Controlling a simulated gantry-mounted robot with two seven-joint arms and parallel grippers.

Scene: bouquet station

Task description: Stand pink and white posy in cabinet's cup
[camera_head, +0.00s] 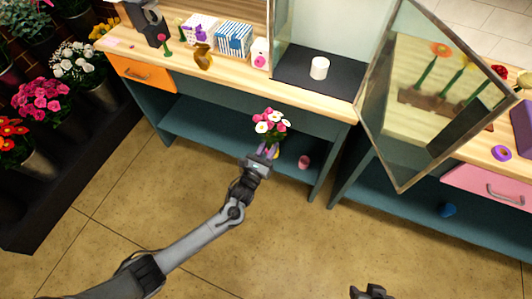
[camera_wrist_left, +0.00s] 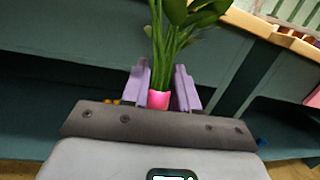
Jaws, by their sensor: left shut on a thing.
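The pink and white posy (camera_head: 270,124) is upright in my left gripper (camera_head: 268,152), in front of the counter's edge. In the left wrist view its green stems (camera_wrist_left: 172,45) and pink band (camera_wrist_left: 158,99) are between the two purple fingers; its blooms are out of that view. The white cup (camera_head: 319,68) stands on the dark floor of the glass cabinet (camera_head: 290,85), to the right of and beyond the posy. The cabinet's glass door (camera_head: 372,108) is swung open to the right. My right gripper (camera_head: 372,292) is at the bottom edge, partly cut off.
A pink cup (camera_head: 304,162) stands on the lower shelf (camera_head: 205,133). Patterned boxes (camera_head: 234,38) and a brown vase-like object (camera_head: 203,57) stand on the counter left of the cabinet. The open door juts over the counter front. Floor space before the counter is clear.

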